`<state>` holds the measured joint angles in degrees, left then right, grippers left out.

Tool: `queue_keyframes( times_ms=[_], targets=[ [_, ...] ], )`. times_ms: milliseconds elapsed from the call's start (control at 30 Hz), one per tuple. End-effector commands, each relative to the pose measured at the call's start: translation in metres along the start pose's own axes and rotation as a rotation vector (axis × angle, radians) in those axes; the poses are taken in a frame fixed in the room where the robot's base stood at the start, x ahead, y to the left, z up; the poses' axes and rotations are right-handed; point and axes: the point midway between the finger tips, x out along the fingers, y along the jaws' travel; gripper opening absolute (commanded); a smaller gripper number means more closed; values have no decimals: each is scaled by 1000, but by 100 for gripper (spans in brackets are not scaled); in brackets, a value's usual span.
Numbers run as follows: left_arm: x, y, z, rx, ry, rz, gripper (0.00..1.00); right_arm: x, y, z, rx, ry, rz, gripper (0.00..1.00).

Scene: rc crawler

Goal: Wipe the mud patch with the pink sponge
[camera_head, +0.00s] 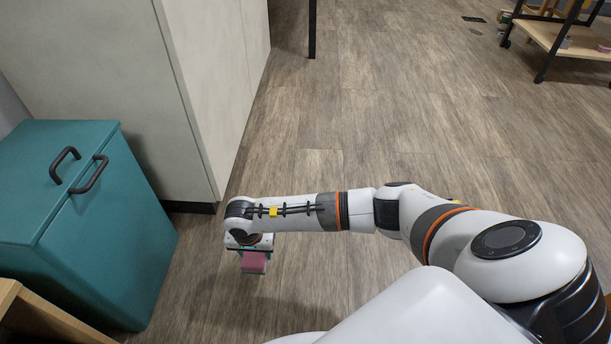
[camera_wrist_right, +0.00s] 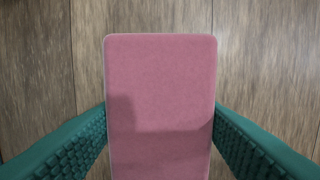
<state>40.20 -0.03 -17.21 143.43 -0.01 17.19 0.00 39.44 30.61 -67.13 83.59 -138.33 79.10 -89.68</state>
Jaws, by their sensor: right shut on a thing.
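The pink sponge (camera_head: 254,262) is a rounded block held below my right wrist in the head view, over the wood floor. My right gripper (camera_wrist_right: 160,122) is shut on it, with a green ridged finger against each long side in the right wrist view. The sponge (camera_wrist_right: 160,80) fills the middle of that view, its broad face toward the camera, with a shadow across its lower left part. I cannot tell whether it touches the floor. I see no mud patch in either view. My left gripper is not in view.
A teal box (camera_head: 95,225) with two dark handles stands at the left, near a pale cabinet (camera_head: 215,75). A wooden edge (camera_head: 45,318) shows at the lower left. A wheeled wooden cart (camera_head: 565,40) stands at the far right. The middle floor (camera_head: 400,110) is clear.

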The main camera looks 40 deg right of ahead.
Motion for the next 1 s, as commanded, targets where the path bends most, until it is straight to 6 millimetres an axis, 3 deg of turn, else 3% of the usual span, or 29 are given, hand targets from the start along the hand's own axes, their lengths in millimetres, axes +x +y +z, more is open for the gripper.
queue_keyframes(
  times_ms=[267,867,1000],
  targets=[
    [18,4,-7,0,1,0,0,-24,-1,9,9,0,-1,38],
    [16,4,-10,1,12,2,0,-25,-1,10,11,0,-1,38],
    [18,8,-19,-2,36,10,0,-50,2,16,-9,-2,4,38]
  ],
)
